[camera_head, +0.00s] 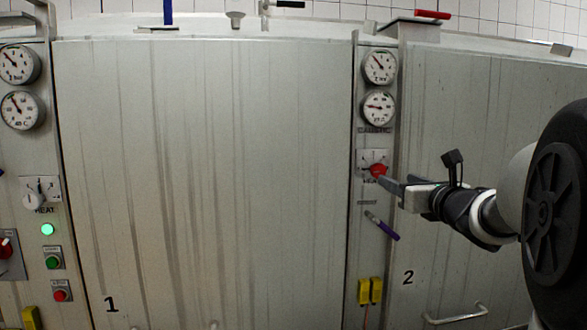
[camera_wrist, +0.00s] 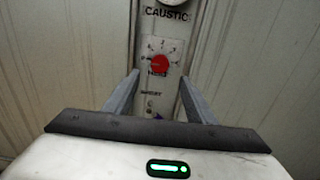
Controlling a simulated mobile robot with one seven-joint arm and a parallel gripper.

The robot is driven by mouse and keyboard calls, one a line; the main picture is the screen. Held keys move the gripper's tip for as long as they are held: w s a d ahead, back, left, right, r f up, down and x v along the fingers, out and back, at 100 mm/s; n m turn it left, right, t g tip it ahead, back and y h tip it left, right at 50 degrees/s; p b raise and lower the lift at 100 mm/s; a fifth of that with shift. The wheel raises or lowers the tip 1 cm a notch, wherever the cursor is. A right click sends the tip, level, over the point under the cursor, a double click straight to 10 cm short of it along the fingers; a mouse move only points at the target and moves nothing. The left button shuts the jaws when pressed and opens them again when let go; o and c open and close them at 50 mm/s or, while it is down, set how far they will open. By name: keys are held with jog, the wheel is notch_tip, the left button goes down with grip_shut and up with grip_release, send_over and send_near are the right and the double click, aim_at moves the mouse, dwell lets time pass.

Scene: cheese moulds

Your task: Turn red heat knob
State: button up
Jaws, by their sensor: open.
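The red heat knob (camera_head: 378,171) sits on a small pale dial plate on the narrow panel between the two tank fronts. It also shows in the wrist view (camera_wrist: 160,63), below the word CAUSTIC and ahead of my fingers. My gripper (camera_head: 385,182) comes from the right, with its fingertips close to the knob in the head view. In the wrist view my gripper (camera_wrist: 158,82) is open, one finger on each side below the knob, with nothing held between them. I cannot tell whether a fingertip touches the knob.
Two round gauges (camera_head: 380,88) are above the knob. A purple-handled lever (camera_head: 383,226) and yellow switches (camera_head: 370,291) are below it. Tank front 1 (camera_head: 200,180) is flat and clear.

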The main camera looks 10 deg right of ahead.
aim_at(380, 172)
jog(key=w+p, duration=0.2)
jog(key=w, duration=0.8)
jog(key=shift+a, duration=0.2)
jog(key=shift+c, duration=0.2)
jog(key=c, duration=1)
